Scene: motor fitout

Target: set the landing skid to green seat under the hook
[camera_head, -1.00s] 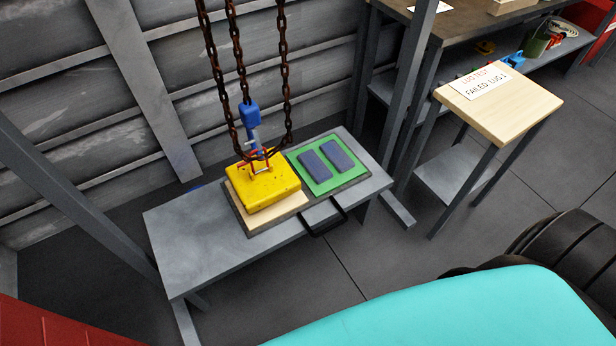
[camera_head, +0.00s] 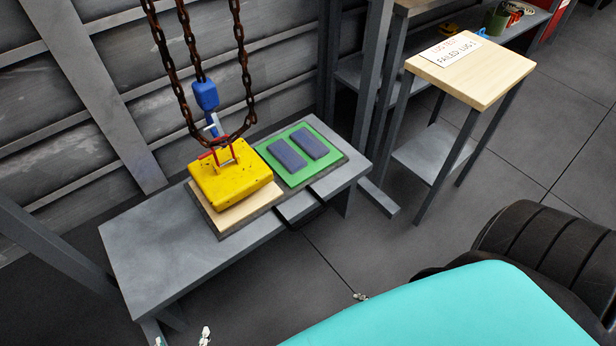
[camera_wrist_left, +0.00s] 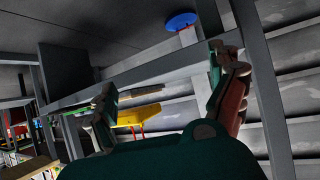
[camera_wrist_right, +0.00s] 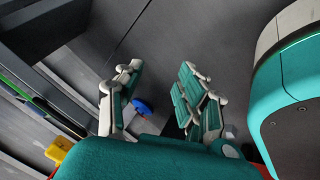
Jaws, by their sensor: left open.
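The landing skid (camera_head: 230,229) is a dark tray on the grey bench, with a pale wooden seat (camera_head: 238,212) at left and a green seat (camera_head: 268,153) with two blue-grey pads at right. A yellow block (camera_head: 232,186) rests on the wooden seat, below the blue-bodied hook (camera_head: 206,96). A dark handle (camera_head: 300,208) juts from the skid's front edge. My left gripper (camera_wrist_left: 168,95) is open and empty; its tips show at the head view's bottom edge (camera_head: 181,338). My right gripper (camera_wrist_right: 160,95) is open and empty; a tip shows in front of the bench (camera_head: 360,296).
Rusty chains (camera_head: 184,50) hang around the hook. The bench (camera_head: 150,240) has bare room left of the skid. A wooden-topped stand (camera_head: 480,75) with a sign (camera_head: 450,48) is at right. Black tyres (camera_head: 530,245) lie lower right.

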